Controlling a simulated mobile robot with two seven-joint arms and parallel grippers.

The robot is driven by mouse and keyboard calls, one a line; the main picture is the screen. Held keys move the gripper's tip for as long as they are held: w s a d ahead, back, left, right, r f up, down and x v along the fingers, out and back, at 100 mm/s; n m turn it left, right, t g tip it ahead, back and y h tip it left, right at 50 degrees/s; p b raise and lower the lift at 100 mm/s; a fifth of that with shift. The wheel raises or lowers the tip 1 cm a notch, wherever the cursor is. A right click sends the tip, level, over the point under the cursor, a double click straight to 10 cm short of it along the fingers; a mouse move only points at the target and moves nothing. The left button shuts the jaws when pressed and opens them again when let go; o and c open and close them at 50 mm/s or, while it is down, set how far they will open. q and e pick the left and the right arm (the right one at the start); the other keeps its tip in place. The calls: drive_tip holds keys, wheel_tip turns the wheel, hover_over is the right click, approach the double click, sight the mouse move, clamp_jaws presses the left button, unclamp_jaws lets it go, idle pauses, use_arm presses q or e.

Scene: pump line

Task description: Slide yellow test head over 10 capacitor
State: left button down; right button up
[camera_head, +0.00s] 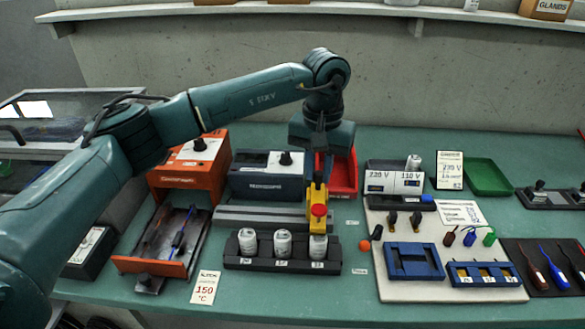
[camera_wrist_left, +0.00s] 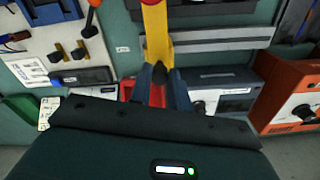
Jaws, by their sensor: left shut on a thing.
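My left gripper (camera_head: 318,177) is shut on the yellow test head (camera_head: 311,197), which has a red knob on its front. The wrist view also shows the yellow head (camera_wrist_left: 157,40) between the dark fingers (camera_wrist_left: 160,78). Three white capacitors stand upright in a black rack: left (camera_head: 247,242), middle (camera_head: 282,243) and right (camera_head: 318,248). The test head appears above the right capacitor in the head view; I cannot tell whether they touch. The labels on the rack are too small to read. My right gripper is not in view.
A grey-blue instrument (camera_head: 266,184) and a red bin (camera_head: 343,178) are behind the rack. An orange machine (camera_head: 187,170) is to the left. A pale board (camera_head: 457,287) with blue fixtures lies to the right.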

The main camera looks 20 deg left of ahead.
use_arm(q)
drive_tip(key=shift+w+d, duration=0.1)
drive_tip(key=shift+d, duration=0.3)
drive_tip(key=shift+r, duration=0.1)
drive_tip(key=c, duration=1.3)
unclamp_jaws()
drive_tip(key=shift+d, duration=0.15)
wheel_tip(320, 180, up, 13)
